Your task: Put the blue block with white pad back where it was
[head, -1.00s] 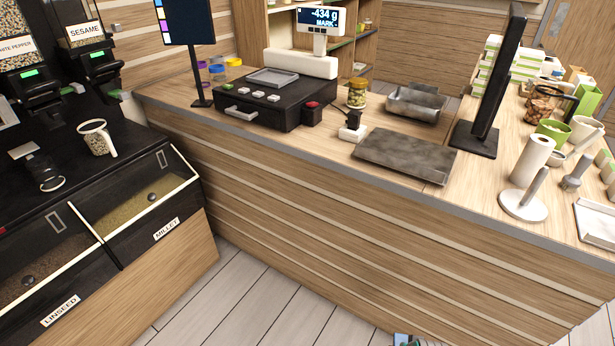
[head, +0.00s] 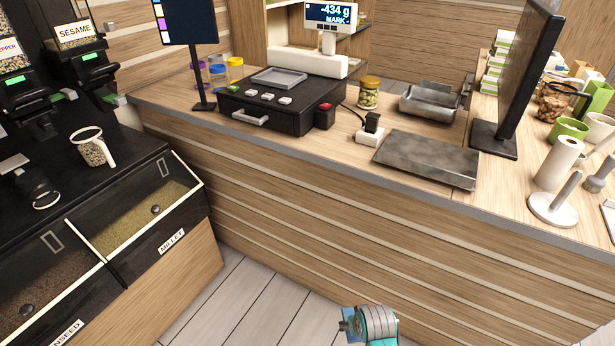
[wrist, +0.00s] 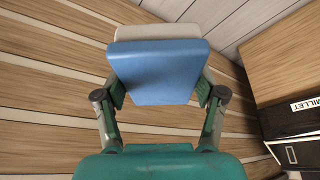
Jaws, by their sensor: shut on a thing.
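The blue block (wrist: 158,72) with its white pad (wrist: 158,33) is held in my gripper (wrist: 160,98) in the wrist view. The blue face is toward the wrist camera and the pale pad shows along its far edge. My green fingers close on it from both sides. Wooden counter panelling and grey floor planks lie beyond the block in the wrist view.
The wooden counter (head: 330,215) bears a black cash drawer (head: 280,98), a jar (head: 368,92), a grey metal plate (head: 428,159) and a paper roll stand (head: 556,175). Bulk bins labelled Millet (head: 172,240) stand at the left. Bare counter shows around the jar.

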